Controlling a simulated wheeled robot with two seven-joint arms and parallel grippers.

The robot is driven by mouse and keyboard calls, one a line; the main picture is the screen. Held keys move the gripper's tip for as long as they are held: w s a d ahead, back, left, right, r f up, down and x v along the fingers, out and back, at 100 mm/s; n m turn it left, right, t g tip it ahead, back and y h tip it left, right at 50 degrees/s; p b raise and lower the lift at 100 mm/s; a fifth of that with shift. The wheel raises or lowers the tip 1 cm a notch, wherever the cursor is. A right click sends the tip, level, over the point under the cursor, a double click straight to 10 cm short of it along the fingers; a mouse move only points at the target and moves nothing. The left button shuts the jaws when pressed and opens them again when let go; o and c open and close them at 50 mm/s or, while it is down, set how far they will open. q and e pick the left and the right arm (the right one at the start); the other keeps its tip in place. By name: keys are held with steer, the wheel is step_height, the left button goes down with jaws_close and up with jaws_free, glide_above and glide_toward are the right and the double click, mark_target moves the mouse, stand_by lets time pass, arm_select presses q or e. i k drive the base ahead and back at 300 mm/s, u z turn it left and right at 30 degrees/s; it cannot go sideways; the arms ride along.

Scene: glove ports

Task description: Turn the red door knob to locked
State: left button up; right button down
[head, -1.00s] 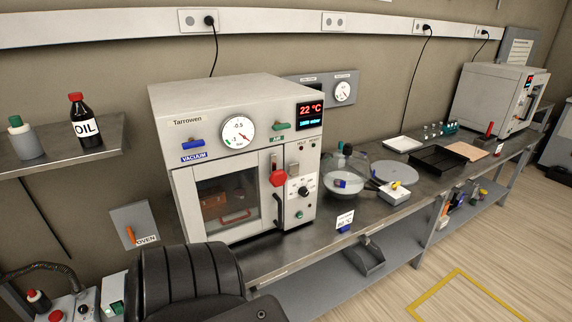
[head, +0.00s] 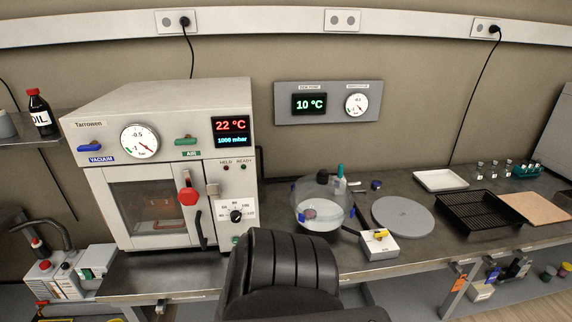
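The red door knob (head: 188,196) is on the door edge of the white Tarrowen oven (head: 165,92), at the left of the head view. A red-tipped lever (head: 187,178) rises almost upright above the knob. I cannot tell from this whether the knob stands at locked. The oven door (head: 150,205) looks closed, with a window and a dark curved handle (head: 200,230) below the knob. Neither of my grippers is in view, and nothing touches the knob.
A dark ribbed shape fills the bottom centre and hides part of the bench front. Right of the oven are a glass vessel (head: 320,205), a white box (head: 380,245), a grey disc (head: 403,215) and a black tray (head: 480,210). A pump (head: 55,278) stands lower left.

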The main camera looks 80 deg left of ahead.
mark_target(188, 195)
steer(key=i, duration=1.25)
steer(key=u, duration=3.05)
